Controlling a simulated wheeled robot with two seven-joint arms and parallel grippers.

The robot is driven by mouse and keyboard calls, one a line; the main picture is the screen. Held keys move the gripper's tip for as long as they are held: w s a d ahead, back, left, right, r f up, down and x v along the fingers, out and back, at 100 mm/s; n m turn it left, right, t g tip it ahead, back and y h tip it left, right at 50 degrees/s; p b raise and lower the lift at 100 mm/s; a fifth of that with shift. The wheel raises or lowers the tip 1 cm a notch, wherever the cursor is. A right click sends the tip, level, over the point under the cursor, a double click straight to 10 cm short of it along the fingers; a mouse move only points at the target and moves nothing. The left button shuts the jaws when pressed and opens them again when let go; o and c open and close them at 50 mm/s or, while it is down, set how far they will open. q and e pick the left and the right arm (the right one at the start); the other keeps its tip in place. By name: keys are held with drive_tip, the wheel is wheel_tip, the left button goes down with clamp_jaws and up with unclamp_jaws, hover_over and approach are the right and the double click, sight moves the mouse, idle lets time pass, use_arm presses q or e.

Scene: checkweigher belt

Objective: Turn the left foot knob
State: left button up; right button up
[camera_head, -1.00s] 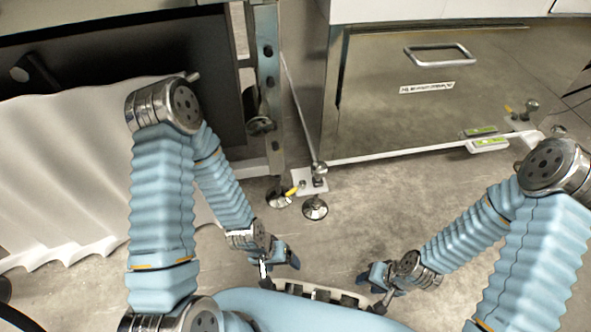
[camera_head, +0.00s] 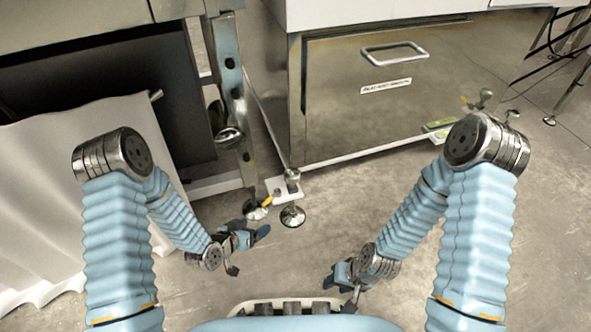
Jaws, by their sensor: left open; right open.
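The left foot knob (camera_head: 292,177) is a small metal knob on an upright stem, at the lower left corner of the steel cabinet. It stands on a white bracket (camera_head: 279,186) with a yellow lever (camera_head: 267,201) beside it. Below it is a round metal foot (camera_head: 292,216) on the floor. My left gripper (camera_head: 248,250) is open and empty, low in front and to the left of the foot, apart from it. My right gripper (camera_head: 339,295) is open and empty, nearer to me and to the right, away from the knob.
The steel cabinet (camera_head: 400,110) has a drawer handle (camera_head: 395,52). A steel post (camera_head: 236,100) with another round foot (camera_head: 257,212) stands left of the knob. A white corrugated sheet (camera_head: 45,190) is at left. A second knob (camera_head: 485,98) is at right.

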use_arm(q)
drive_tip(key=w+r+m+h, duration=0.1)
drive_tip(key=w+d+r+m+t+h, duration=0.1)
drive_tip(key=r, duration=0.1)
drive_tip(key=w+d+r+m+t+h, duration=0.1)
drive_tip(key=w+r, duration=0.1)
drive_tip(key=shift+r, duration=0.1)
drive_tip(key=m+t+h, duration=0.1)
drive_tip(key=m+h, duration=0.2)
drive_tip(key=h, duration=0.1)
approach(298, 170)
drive_tip(key=x, duration=0.6)
drive_tip(key=b+x, duration=0.1)
drive_tip(key=x, duration=0.2)
drive_tip(key=shift+w+d+f, duration=0.1)
drive_tip(key=shift+w+f, duration=0.3)
drive_tip(key=shift+w, duration=0.05)
drive_tip(key=shift+t, duration=0.3)
drive_tip(key=c, duration=1)
